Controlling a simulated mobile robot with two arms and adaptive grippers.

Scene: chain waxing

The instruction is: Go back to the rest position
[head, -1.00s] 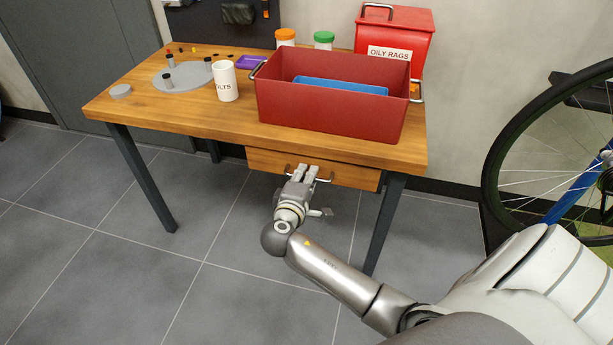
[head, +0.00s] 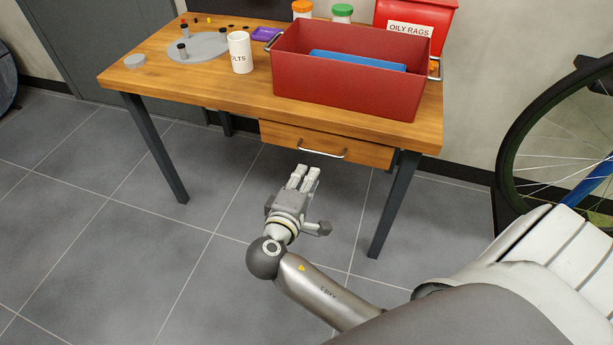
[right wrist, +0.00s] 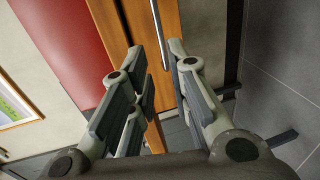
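My right gripper (head: 305,174) hangs in front of the table's drawer (head: 345,146), below and apart from its metal handle (head: 322,154). Its fingers point toward the drawer with nothing between them. In the right wrist view the gripper's fingers (right wrist: 158,65) stand apart, and the handle (right wrist: 159,30) shows beyond the gap. The drawer looks closed. My left gripper is in neither view.
The wooden table (head: 150,78) holds a red bin (head: 345,85) with a blue thing (head: 357,61) inside, a white cup (head: 240,53), a grey disc (head: 198,48) and jars. An oily rags can (head: 415,22) stands behind. A bicycle wheel (head: 505,125) is at right. Floor left is clear.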

